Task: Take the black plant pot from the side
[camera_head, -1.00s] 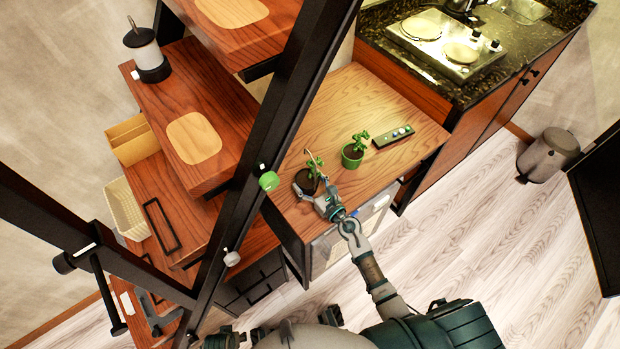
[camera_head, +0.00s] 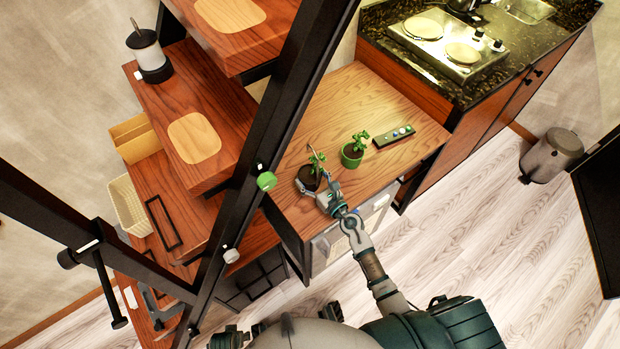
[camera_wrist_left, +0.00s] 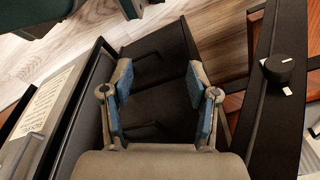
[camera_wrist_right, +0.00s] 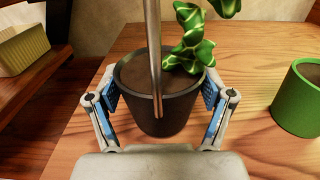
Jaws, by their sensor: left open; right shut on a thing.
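The black plant pot (camera_head: 309,179) with dark soil and a leafy green plant stands on the wooden counter top in the head view. My right gripper (camera_head: 313,188) is shut around its sides. In the right wrist view, the black pot (camera_wrist_right: 178,112) sits between the two blue-padded fingers (camera_wrist_right: 160,90), upright, with a thin metal rod in front of its soil. I cannot tell whether its base touches the wood. My left gripper (camera_wrist_left: 159,75) is open and empty in the left wrist view, over dark drawer fronts with handles.
A green plant pot (camera_head: 352,157) stands just right of the black one, with a remote (camera_head: 393,136) beyond it. A black stair beam (camera_head: 262,155) with a green knob (camera_head: 266,181) runs close on the left. A hob (camera_head: 447,45) is behind; a grey bin (camera_head: 551,155) stands on the floor.

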